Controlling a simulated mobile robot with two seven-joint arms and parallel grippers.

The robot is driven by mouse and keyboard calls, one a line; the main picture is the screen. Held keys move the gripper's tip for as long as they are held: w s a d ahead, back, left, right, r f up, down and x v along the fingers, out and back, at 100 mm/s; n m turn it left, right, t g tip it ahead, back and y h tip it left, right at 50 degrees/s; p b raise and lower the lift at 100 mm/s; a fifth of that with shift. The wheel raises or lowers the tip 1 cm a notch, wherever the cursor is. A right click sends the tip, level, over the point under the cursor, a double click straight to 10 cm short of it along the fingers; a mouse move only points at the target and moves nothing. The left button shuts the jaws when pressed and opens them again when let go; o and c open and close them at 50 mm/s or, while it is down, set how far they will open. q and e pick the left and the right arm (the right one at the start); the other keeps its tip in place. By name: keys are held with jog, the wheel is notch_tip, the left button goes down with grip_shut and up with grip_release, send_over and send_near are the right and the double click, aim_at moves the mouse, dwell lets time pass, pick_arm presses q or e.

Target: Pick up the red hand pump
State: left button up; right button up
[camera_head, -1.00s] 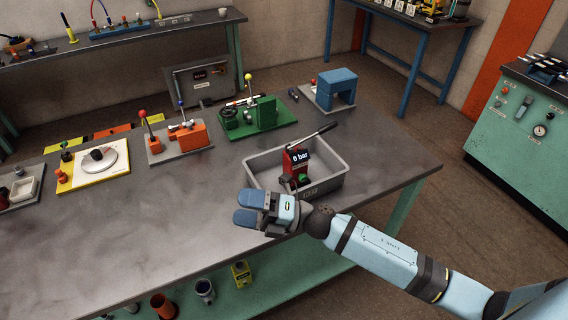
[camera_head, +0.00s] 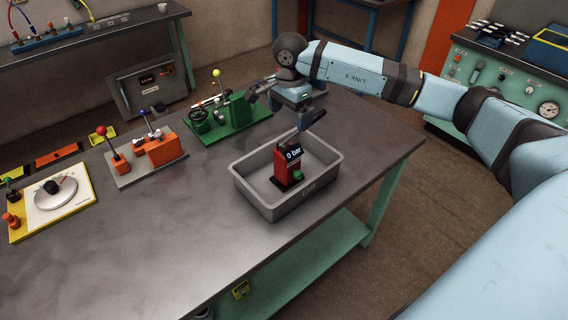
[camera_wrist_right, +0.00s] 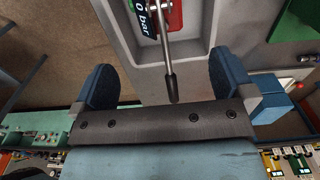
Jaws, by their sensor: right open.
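The red hand pump (camera_head: 283,172) stands upright in the grey bin (camera_head: 252,192), with a "0 bar" display and a green part low on its front. In the head view its lever is largely hidden by my right gripper (camera_head: 288,106), which is above the bin's back side. In the right wrist view the pump (camera_wrist_right: 174,14) is at the top, and its dark-gripped lever (camera_wrist_right: 170,75) reaches between the two blue fingers of the gripper (camera_wrist_right: 165,82). The fingers are wide apart, with clear gaps to the lever. My left gripper is not in view.
A green fixture (camera_head: 238,110), an orange lever block (camera_head: 160,150) and a white-and-yellow dial board (camera_head: 55,205) stand left of the bin. The table front (camera_head: 170,255) is clear. A green console (camera_head: 520,92) stands beyond the table at right.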

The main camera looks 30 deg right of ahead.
send_over(288, 148)
notch_tip(288, 148, down, 6)
jog(key=shift+s+d+f+p, duration=0.1)
jog(key=shift+f+p, duration=0.1)
jog(key=shift+p, duration=0.25)
jog(key=f+p, duration=0.1)
jog(key=f, duration=0.3)
jog(key=shift+a+f+p, duration=0.2)
jog(key=shift+f+p, duration=0.1)
jog(key=shift+p, duration=0.1)
jog(key=shift+f, duration=0.4)
jog(key=c, duration=1.7)
jog(key=shift+r, duration=0.1)
jog(key=shift+c, duration=0.7)
jog(key=shift+r, duration=0.1)
